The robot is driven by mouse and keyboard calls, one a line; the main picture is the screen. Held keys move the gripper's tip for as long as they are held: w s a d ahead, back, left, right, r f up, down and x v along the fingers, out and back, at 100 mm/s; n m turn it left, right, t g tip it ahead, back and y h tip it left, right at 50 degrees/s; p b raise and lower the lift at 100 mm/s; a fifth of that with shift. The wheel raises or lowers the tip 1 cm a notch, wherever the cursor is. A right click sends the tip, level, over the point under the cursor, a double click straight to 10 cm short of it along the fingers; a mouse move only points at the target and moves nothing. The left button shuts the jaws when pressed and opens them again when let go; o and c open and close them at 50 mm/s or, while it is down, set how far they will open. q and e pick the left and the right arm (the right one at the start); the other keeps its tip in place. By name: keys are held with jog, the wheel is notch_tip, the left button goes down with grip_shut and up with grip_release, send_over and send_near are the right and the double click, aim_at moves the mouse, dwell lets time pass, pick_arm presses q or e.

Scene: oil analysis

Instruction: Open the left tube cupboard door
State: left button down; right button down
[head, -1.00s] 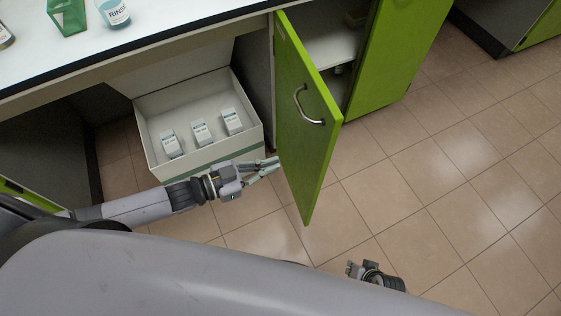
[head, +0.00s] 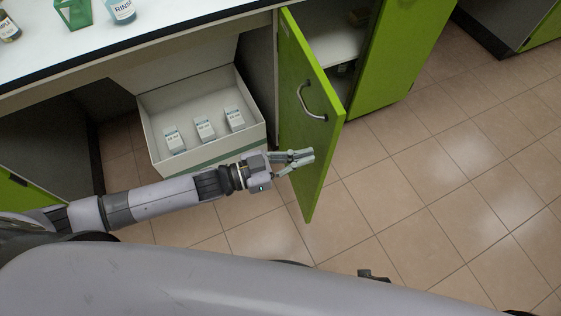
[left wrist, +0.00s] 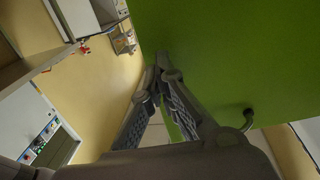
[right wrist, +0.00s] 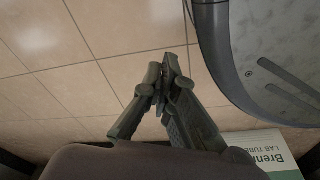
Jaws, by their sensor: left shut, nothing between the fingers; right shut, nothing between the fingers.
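The green cupboard door (head: 306,130) stands swung open, with its silver handle (head: 311,102) on the face toward me. My left gripper (head: 308,156) is shut and empty. Its fingertips overlap the lower part of that face, below the handle; I cannot tell whether they touch it. The left wrist view shows the shut fingertips (left wrist: 158,65) beside the green door panel (left wrist: 235,55), with the handle (left wrist: 248,121) at lower right. My right gripper is only partly visible at the bottom of the head view (head: 372,275); its fingers are shut and empty in the right wrist view (right wrist: 165,68).
Cupboard shelves (head: 325,40) show behind the door. An open white box (head: 205,165) with small cartons stands under the counter (head: 170,30) to the left. Tiled floor (head: 430,180) lies clear to the right. A labelled box (right wrist: 262,148) is near my right gripper.

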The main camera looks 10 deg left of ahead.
pick_arm(q)
jog(key=shift+x, duration=1.05)
pick_arm(e)
jog(key=shift+w+r, duration=0.15)
